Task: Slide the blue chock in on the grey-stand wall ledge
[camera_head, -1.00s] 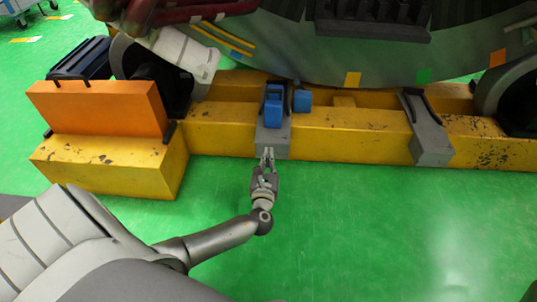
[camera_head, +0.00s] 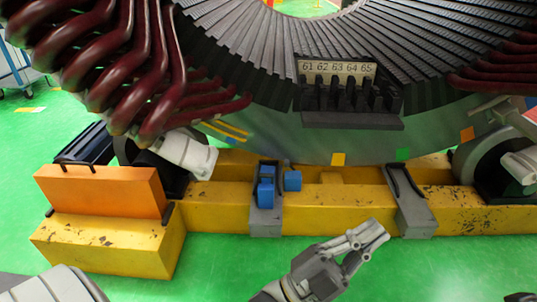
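A blue chock (camera_head: 266,187) stands upright on the grey stand (camera_head: 265,222), which straddles the yellow beam left of centre. A second blue block (camera_head: 292,181) sits just right of and behind it, close to the stand's dark side wall. Whether either touches the wall ledge is too small to tell.
The yellow beam (camera_head: 330,222) runs across under the large stator (camera_head: 300,142). Another grey stand (camera_head: 412,215) is on the beam at right. An orange block (camera_head: 100,192) stands on a yellow base at left. Green floor in front is clear.

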